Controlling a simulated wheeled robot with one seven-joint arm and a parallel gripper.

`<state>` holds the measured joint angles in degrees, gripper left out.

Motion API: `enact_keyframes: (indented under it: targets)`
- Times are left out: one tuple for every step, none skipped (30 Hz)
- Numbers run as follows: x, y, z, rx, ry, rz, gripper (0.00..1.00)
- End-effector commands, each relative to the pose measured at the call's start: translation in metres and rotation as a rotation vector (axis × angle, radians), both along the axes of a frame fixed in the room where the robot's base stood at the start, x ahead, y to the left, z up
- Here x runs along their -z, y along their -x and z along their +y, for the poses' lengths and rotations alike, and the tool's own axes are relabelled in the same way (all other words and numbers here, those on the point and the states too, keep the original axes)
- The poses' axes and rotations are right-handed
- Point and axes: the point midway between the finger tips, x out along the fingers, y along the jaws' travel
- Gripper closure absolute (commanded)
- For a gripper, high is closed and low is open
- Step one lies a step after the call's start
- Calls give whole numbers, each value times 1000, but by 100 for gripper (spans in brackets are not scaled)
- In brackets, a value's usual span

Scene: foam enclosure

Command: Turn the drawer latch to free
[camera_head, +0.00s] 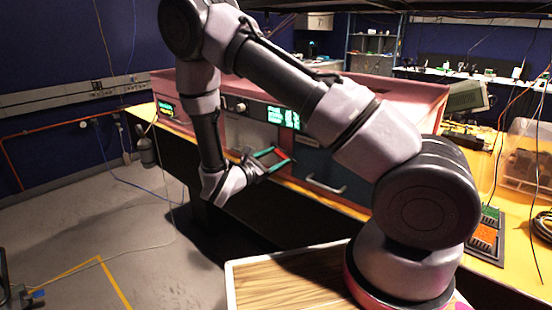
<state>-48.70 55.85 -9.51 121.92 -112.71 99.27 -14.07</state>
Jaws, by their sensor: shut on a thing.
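The foam enclosure (420,100) is a long pinkish box on the yellow bench. Its front has a dark drawer (315,167) with a pale bar handle (325,187). My gripper (273,159) is at the front panel, just left of the drawer and up-left of the handle. Its teal-edged fingers are shut on a small reddish part, which appears to be the drawer latch (270,157). The latch is small and partly hidden by the fingers, so its turn angle cannot be told. The drawer looks closed.
Green-lit displays (283,117) and a round knob (240,107) are on the panel above. My upper arm covers part of the enclosure's right front. A clear bin (524,155) and green and orange trays (486,232) are on the bench at right. The floor at left is open.

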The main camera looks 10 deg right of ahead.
Motion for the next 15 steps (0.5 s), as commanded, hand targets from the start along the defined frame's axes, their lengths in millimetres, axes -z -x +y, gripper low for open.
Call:
enact_keyframes:
  targets:
    - [0, 0, 1, -2, -25, -35, 86]
    - [0, 0, 1, -2, -43, -58, 86]
    - [0, 0, 1, -2, -65, -89, 86]
    - [0, 1, 1, -2, -81, -112, 86]
    - [1, 1, 1, -2, -98, -135, 86]
    - [0, 1, 1, -1, -120, -165, 86]
    - [0, 1, 1, -2, -137, -188, 86]
    - [0, 1, 1, -2, -154, -212, 86]
    - [1, 1, 1, -2, -176, -243, 86]
    - [1, 1, 1, -3, -194, -265, 86]
    - [1, 1, 0, -2, -210, -287, 86]
    - [1, 1, 0, -1, -233, -319, 86]
    - [1, 1, 0, -1, -250, -343, 86]
    - [1, 1, 0, -1, -266, -365, 86]
    - [1, 1, 1, -2, -289, -396, 86]
